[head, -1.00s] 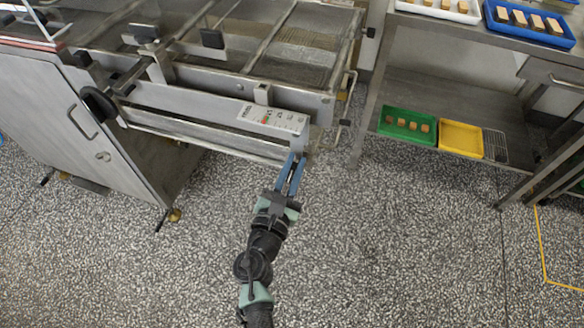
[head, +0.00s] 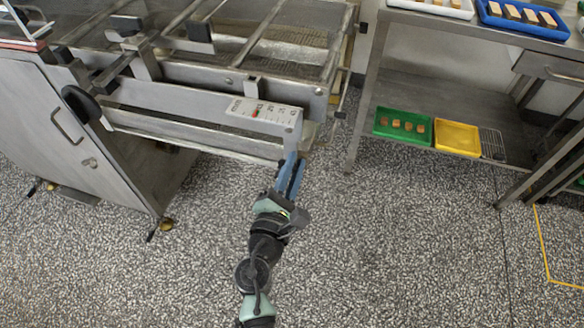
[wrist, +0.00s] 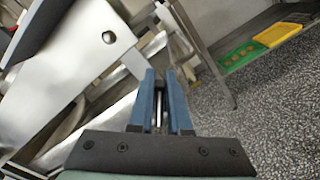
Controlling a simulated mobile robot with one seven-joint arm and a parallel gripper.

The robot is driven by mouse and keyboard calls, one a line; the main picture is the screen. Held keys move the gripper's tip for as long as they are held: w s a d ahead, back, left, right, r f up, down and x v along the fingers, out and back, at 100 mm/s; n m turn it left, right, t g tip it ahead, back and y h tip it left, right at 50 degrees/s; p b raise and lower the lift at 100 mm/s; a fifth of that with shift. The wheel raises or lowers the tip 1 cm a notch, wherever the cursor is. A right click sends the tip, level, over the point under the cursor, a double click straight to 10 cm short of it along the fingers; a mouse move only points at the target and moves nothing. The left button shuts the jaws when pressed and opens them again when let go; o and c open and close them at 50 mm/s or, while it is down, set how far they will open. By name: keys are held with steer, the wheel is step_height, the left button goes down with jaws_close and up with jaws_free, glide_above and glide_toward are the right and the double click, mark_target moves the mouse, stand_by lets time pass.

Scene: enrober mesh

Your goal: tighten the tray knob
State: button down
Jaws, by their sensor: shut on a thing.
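My gripper (head: 291,160) reaches up to the right end of the metal tray rail, below the white scale plate (head: 265,113). Its two blue fingers also show in the wrist view (wrist: 160,82), nearly parallel with a narrow gap. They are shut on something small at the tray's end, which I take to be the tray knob. Bright metal shows through the gap between the fingers.
The steel enrober (head: 60,150) fills the left, with a black round handwheel (head: 80,104) on its side. At right, a steel rack (head: 375,85) holds a green tray (head: 403,126) and a yellow tray (head: 457,138) on its lower shelf. The speckled floor between is clear.

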steer(key=m+b, duration=0.1)
steer(key=f+m+b, duration=0.1)
steer(key=m+b, duration=0.1)
steer(key=d+f+m+b, duration=0.1)
steer(key=m, duration=0.1)
steer(key=shift+s+f, duration=0.15)
steer(key=shift+s, duration=0.1)
steer(key=m+b, duration=0.4)
steer(key=shift+f, duration=0.4)
steer(key=shift+m, duration=0.4)
steer(key=shift+a+r, duration=0.1)
steer(key=shift+a, duration=0.05)
steer(key=c, duration=0.9)
jaws_free()
steer(key=shift+r, duration=0.2)
